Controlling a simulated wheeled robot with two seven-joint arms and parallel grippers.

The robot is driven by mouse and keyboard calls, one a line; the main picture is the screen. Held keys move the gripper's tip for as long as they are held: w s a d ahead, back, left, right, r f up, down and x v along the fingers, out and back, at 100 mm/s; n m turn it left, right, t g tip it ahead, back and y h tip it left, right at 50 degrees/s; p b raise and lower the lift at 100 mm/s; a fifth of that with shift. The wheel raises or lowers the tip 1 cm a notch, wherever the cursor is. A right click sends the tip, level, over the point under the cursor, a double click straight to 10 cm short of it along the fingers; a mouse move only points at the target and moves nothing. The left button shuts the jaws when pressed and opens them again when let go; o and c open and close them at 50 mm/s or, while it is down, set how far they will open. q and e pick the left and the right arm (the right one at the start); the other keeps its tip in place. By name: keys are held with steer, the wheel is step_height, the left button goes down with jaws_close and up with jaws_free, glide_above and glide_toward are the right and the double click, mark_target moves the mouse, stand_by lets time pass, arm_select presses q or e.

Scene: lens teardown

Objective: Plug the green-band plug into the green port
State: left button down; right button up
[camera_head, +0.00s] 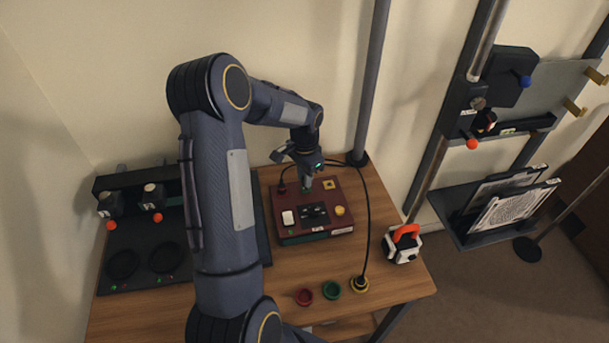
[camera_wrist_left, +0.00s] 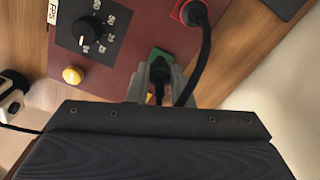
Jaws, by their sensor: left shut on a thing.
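The green port (camera_wrist_left: 161,57) is a green plate on the dark red box (camera_head: 290,232). My left gripper (camera_head: 307,184) points down over the back of the box, at the green port. In the left wrist view my left gripper (camera_wrist_left: 152,78) is shut on a black plug (camera_wrist_left: 158,88), with its tip right at the port. The fingers hide most of the plug, and its green band cannot be made out. I cannot tell whether the plug is seated. My right gripper is not in view.
A black plug with a cable sits in the red port (camera_wrist_left: 180,12) beside it. A yellow port (camera_head: 329,184) is at the box's back right. Red (camera_head: 304,297), green (camera_head: 331,290) and yellow (camera_head: 359,285) rings lie in front; a cable runs to the yellow one.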

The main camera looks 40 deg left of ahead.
arm_select(q)
steer(key=shift+f+b, duration=0.5)
steer(key=shift+f, duration=0.15)
stand_by(0.4)
steer(key=c, duration=1.2)
jaws_free()
steer(key=shift+r, duration=0.1)
step_height(320, 180, up, 8)
steer(key=shift+f+b, duration=0.15)
steer(key=shift+b, duration=0.2)
steer(key=shift+s+f, duration=0.1)
steer(key=shift+s, duration=0.05)
